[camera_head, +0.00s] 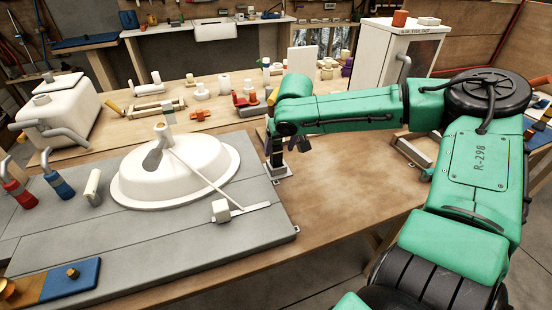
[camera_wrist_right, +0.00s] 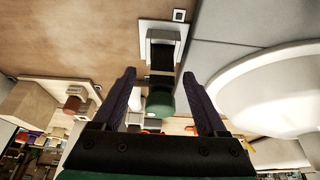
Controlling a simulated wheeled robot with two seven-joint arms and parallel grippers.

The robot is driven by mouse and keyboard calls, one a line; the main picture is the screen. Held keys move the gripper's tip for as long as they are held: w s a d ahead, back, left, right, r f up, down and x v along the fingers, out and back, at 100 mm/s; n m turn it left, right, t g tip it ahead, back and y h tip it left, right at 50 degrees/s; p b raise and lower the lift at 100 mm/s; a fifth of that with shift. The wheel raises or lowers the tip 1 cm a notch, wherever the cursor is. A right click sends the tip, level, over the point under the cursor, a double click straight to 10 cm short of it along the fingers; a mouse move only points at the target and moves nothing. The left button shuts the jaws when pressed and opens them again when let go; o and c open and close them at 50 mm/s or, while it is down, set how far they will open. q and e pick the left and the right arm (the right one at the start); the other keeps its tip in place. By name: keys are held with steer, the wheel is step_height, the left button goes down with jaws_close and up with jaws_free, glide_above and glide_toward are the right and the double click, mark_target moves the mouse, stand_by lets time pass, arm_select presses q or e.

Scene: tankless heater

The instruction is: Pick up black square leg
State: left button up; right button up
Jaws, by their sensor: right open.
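The black square leg (camera_head: 276,158) stands upright on a small pale square base (camera_head: 283,174) at the right edge of the grey panel. In the right wrist view the black leg (camera_wrist_right: 161,83) shows between the fingers, with a green round end (camera_wrist_right: 160,103) towards me and its pale base (camera_wrist_right: 162,38) beyond. My right gripper (camera_head: 291,143) is just beside the upper part of the leg. In the right wrist view the right gripper (camera_wrist_right: 159,74) is open, a finger on each side of the leg, with gaps visible. Contact is not visible. My left gripper is not in view.
A grey panel (camera_head: 60,245) with a white oval basin (camera_head: 205,172) lies left of the leg. A white cabinet (camera_head: 385,55) stands behind my right arm. Several small parts and a red item (camera_head: 245,100) sit at the back. The wooden tabletop (camera_head: 350,190) to the right is mostly clear.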

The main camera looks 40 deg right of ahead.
mark_target(276, 155)
steer(key=x, duration=0.5)
steer(key=shift+w+a, duration=0.1)
steer(key=shift+w, duration=0.05)
jaws_close()
steer(key=shift+r, duration=0.15)
